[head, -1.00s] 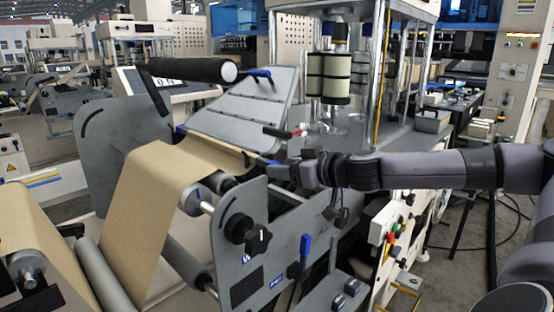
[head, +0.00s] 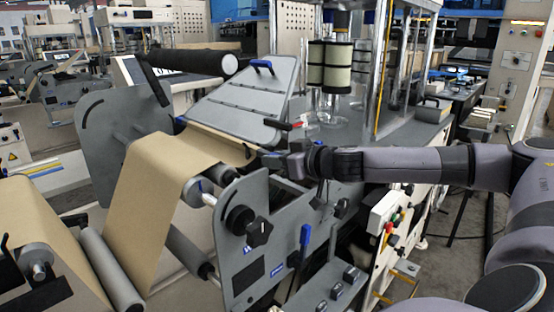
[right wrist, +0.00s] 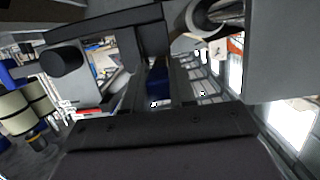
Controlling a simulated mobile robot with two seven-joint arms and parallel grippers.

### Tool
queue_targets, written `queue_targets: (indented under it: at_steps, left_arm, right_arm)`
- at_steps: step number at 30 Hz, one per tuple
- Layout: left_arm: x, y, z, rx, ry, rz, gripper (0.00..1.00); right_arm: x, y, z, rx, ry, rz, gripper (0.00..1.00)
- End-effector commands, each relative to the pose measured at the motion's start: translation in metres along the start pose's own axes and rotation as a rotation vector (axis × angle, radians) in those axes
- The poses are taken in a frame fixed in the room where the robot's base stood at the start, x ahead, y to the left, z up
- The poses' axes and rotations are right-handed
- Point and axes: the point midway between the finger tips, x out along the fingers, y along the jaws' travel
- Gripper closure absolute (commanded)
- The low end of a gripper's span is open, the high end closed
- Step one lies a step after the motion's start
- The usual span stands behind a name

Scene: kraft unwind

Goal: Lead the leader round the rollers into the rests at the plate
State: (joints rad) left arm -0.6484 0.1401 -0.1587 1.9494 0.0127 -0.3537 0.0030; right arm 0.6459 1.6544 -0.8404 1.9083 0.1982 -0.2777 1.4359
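The brown kraft leader (head: 160,190) rises from the lower left, passes over the upper roller (head: 200,196) and runs to the tilted grey plate (head: 238,95). My right gripper (head: 262,156) is at the near end of that edge, just right of the paper. Its fingertips are too small and dark to show whether they hold the bar. In the right wrist view, dark gripper parts (right wrist: 160,130) fill the lower middle, and the fingertips are unclear. My left gripper does not show.
The near side plate (head: 243,215) with its black knob (head: 260,232) stands below my right gripper. A lower grey roller (head: 110,272) is at the left. A button panel (head: 385,225) is below my right forearm.

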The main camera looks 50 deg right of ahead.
Motion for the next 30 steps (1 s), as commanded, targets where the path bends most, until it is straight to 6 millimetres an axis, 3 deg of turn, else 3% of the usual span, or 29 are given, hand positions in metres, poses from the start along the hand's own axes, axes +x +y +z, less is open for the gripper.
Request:
queue_targets:
  at_steps: [14, 21, 30]
  left_arm:
    - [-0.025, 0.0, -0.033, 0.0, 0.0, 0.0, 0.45]
    - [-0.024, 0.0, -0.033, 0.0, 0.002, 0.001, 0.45]
    - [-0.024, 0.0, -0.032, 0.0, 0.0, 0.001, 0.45]
  right_arm:
    - [-0.012, 0.0, -0.047, -0.001, 0.002, 0.0, 1.0]
    - [-0.016, 0.0, -0.061, 0.0, 0.001, 0.0, 1.0]
    - [-0.016, 0.0, -0.063, -0.001, 0.001, -0.001, 1.0]
